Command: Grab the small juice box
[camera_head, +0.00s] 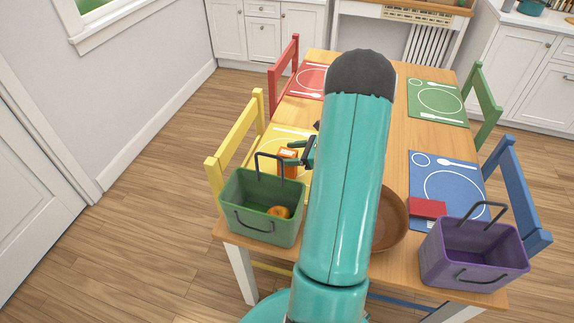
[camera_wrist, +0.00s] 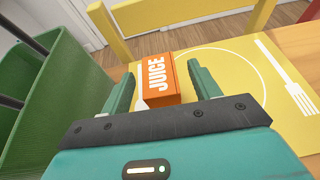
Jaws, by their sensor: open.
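The small juice box (camera_wrist: 158,80) is orange with white "JUICE" lettering. It stands on the yellow placemat (camera_wrist: 225,62) near the green basket. In the wrist view my gripper (camera_wrist: 157,80) is open, with one teal finger on either side of the box; whether the fingers touch it I cannot tell. In the head view the box (camera_head: 288,163) shows just left of my arm, and my gripper (camera_head: 308,152) is partly hidden behind the arm.
A green basket (camera_head: 245,222) holding an orange round item (camera_head: 279,212) stands close left of the box. A brown bowl (camera_head: 391,222), a red box (camera_head: 427,207) and a purple basket (camera_head: 455,275) are to the right. A yellow chair (camera_head: 236,137) stands beside the table.

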